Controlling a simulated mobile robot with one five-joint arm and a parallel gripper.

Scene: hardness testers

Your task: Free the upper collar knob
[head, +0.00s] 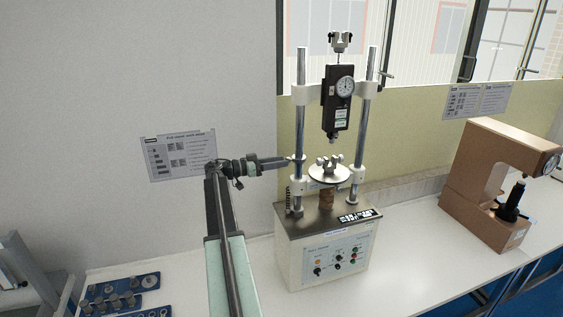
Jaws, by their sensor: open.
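The test stand (326,256) stands on the bench with two upright steel columns. A black force gauge (339,103) with a round dial hangs between them, held by white upper collars (313,94). A small dark knob (386,75) sticks out to the right of the right column at upper collar height; its details are too small to tell. My gripper (297,161) is open beside the left column, below the upper collars and just above the left lower collar (299,187). I cannot tell whether its fingers touch the column.
A round plate (329,174) with a clamp sits between the columns. A brown hardness tester (494,179) stands at the right. Blue trays of small parts (124,291) lie at the lower left. Bare bench (424,251) shows between the stand and the brown tester.

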